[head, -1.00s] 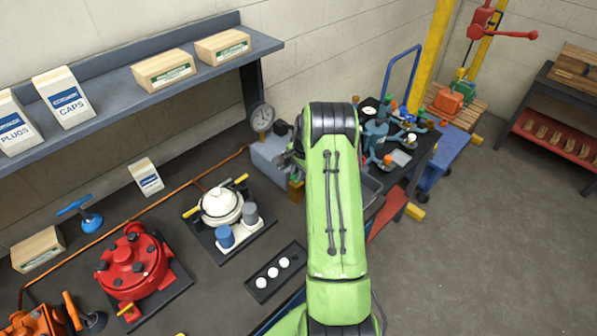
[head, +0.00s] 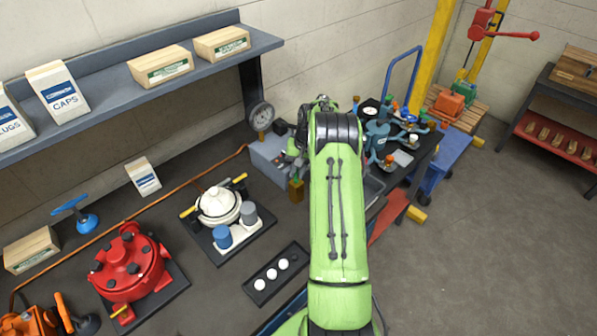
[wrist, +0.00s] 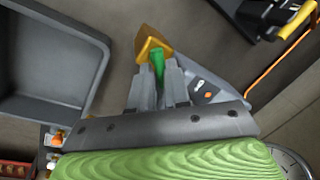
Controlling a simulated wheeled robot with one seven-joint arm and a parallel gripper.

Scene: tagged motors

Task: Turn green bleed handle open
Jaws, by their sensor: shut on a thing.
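The green bleed handle (wrist: 158,66) shows in the wrist view as a narrow green piece between the fingertips of my gripper (wrist: 159,80). The gripper is shut on it. The brass-coloured valve body (wrist: 152,43) lies just beyond the fingertips. In the head view the brass body (head: 296,190) stands at the front of a grey box (head: 268,158), with a little green at its top. My green arm hides part of that area, and the fingers are hard to make out there. How far the handle is turned cannot be told.
A round gauge (head: 261,116) stands at the back of the grey box. A grey tray (wrist: 50,60) lies beside the valve. A white-lidded pot unit (head: 218,205) and a strip with white balls (head: 275,273) are to the left. A cluttered dark table (head: 408,150) is to the right.

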